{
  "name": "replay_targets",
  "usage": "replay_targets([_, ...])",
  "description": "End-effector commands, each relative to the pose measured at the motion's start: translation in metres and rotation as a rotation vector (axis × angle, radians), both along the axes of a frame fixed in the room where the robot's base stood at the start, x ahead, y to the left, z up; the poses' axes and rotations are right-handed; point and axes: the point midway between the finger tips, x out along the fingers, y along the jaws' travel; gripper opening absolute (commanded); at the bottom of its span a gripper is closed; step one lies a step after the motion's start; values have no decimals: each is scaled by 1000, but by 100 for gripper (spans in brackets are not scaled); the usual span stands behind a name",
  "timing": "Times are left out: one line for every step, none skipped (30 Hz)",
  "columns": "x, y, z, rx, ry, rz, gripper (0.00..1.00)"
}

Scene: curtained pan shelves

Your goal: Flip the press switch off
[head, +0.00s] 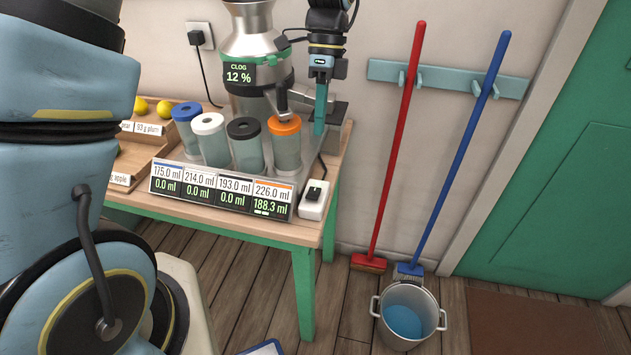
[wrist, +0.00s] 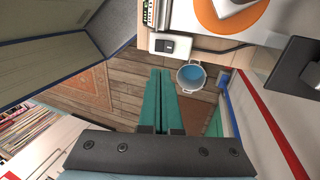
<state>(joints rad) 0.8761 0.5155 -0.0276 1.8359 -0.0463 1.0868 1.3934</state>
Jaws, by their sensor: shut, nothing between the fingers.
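The press (head: 250,45) is a silver machine on the table with a display reading CLOG 12 %. A white switch box (head: 313,200) with a black rocker sits at the table's front right corner, its cable running back. It also shows in the wrist view (wrist: 171,45), above the fingertips in the picture. I cannot tell the rocker's position. My gripper (head: 319,128) points down behind and above the switch box, right of the press, apart from the switch. Its teal fingers (wrist: 160,74) are together and empty.
Cups with blue, white, black and orange rings stand in a row; the orange-ringed cup (head: 285,145) is under the spout, its readout 188.3 ml below 226.0 ml. A wall socket (head: 199,36) is behind. A red broom, blue broom and bucket (head: 408,314) stand right of the table.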

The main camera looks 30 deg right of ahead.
Motion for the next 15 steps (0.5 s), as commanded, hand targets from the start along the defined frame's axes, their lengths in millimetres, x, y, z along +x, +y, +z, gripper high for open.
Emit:
replay_targets([1, -3, 1, 1, 6, -2, 0])
replay_targets([1, -3, 2, 3, 9, -2, 0])
replay_targets([1, -3, 3, 3, 13, -1, 0])
replay_targets([1, -3, 3, 4, 15, -2, 0])
replay_targets([1, -3, 3, 4, 15, -2, 0])
replay_targets([1, -3, 3, 4, 16, -2, 0])
replay_targets([1, -3, 3, 4, 16, -2, 0])
replay_targets([1, -3, 3, 4, 15, -2, 0])
replay_targets([1, -3, 3, 4, 15, -2, 0])
replay_targets([1, -3, 3, 4, 15, -2, 0])
replay_targets([1, -3, 3, 4, 15, -2, 0])
replay_targets([1, -3, 3, 4, 15, -2, 0])
replay_targets([1, -3, 3, 4, 15, -2, 0])
replay_targets([1, -3, 2, 5, 15, -2, 0])
replay_targets([0, -2, 1, 5, 15, -2, 0])
